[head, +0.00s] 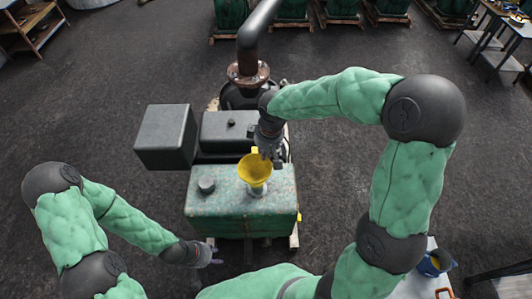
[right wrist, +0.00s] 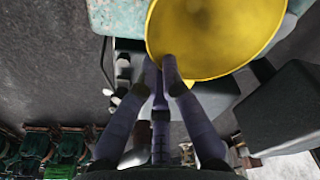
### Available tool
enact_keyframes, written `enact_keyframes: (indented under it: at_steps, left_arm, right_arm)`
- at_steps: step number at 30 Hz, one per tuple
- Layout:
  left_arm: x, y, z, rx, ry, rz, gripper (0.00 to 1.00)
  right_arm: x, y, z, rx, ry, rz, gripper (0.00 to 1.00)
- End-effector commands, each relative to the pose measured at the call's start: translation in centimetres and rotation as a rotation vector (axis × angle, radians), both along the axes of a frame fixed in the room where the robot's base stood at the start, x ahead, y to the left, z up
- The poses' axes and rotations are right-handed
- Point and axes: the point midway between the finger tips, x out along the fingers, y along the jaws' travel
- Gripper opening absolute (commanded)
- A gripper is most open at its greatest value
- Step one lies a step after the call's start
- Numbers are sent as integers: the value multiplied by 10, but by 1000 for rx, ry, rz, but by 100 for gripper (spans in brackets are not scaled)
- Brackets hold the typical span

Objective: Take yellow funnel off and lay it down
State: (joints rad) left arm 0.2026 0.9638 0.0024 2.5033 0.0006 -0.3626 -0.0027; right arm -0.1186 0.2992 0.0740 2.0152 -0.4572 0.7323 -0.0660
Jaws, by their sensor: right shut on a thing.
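The yellow funnel (head: 255,167) is over the green, worn tank (head: 225,212) of the pump set, its wide mouth facing up. A pale filler neck (head: 257,190) shows just below it; I cannot tell whether the spout is still in it. My right gripper (head: 270,157) is shut on the funnel's rim at the far side. In the right wrist view its fingertips (right wrist: 162,68) meet at the edge of the funnel (right wrist: 215,35). My left gripper (head: 212,256) is low, left of the tank's front and apart from it; its finger opening is too small to judge.
Dark boxes (head: 165,135) and a rusty-flanged pipe (head: 248,72) stand behind. A pale table (head: 420,278) with a blue jug (head: 436,263) is at the lower right. Dark floor is free on both sides.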

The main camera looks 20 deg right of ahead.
Motion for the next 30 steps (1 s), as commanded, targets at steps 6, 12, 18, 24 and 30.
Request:
enact_keyframes:
  at_steps: [6, 12, 18, 24, 30]
  left_arm:
    - [0, 0, 5, 0, 0, 0, 40]
    - [0, 0, 5, 0, 0, 0, 40]
    - [0, 0, 5, 0, 0, 0, 40]
    - [0, 0, 12, 0, 0, 0, 40]
    - [0, 0, 19, 0, 0, 0, 40]
  right_arm:
    - [0, 0, 6, 0, 0, 0, 0]
    - [0, 0, 7, 0, 0, 0, 0]
    - [0, 0, 7, 0, 0, 0, 0]
    - [0, 0, 16, 0, 0, 1, 0]
    - [0, 0, 26, 0, -1, 1, 0]
